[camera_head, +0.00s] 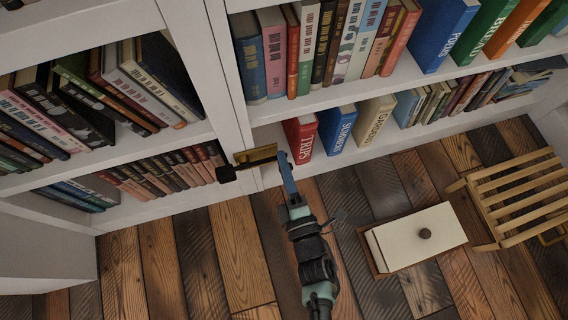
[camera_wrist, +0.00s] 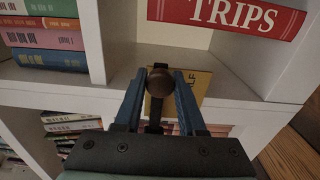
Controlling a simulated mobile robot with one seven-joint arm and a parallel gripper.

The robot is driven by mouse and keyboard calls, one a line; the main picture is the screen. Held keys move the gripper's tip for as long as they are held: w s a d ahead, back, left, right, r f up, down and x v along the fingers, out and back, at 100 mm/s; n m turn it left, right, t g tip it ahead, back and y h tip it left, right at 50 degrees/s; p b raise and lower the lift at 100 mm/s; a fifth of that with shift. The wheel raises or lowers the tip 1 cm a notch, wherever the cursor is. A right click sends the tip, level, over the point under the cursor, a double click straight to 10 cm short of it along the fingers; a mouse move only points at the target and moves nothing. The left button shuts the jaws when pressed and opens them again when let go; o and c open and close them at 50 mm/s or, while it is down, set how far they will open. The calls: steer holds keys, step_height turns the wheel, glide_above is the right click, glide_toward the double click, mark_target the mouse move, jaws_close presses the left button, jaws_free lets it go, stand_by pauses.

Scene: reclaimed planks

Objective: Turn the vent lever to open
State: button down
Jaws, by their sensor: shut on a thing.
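The vent lever shows in the wrist view as a round brown knob (camera_wrist: 160,82) on a dark stem, between the two blue fingers of my gripper (camera_wrist: 159,80). My gripper is shut on it. In the head view my gripper (camera_head: 283,158) reaches up to the bookcase upright, at the right end of a brass-coloured piece (camera_head: 257,153). A black block (camera_head: 226,174) sits at the left end of that piece. The fingers hide part of the lever, and I cannot tell its setting.
A white bookcase (camera_head: 232,80) full of books surrounds the lever. A red TRIPS book (camera_head: 301,138) stands close to the right of my gripper. A cream-topped box (camera_head: 418,237) and a slatted wooden rack (camera_head: 520,195) are on the plank floor at right.

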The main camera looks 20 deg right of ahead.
steer(key=shift+r, duration=0.1)
steer(key=c, duration=0.5)
jaws_free()
steer(key=shift+s, duration=0.1)
steer(key=s+p, duration=0.4)
steer(key=s, duration=0.8)
steer(key=shift+s, duration=0.4)
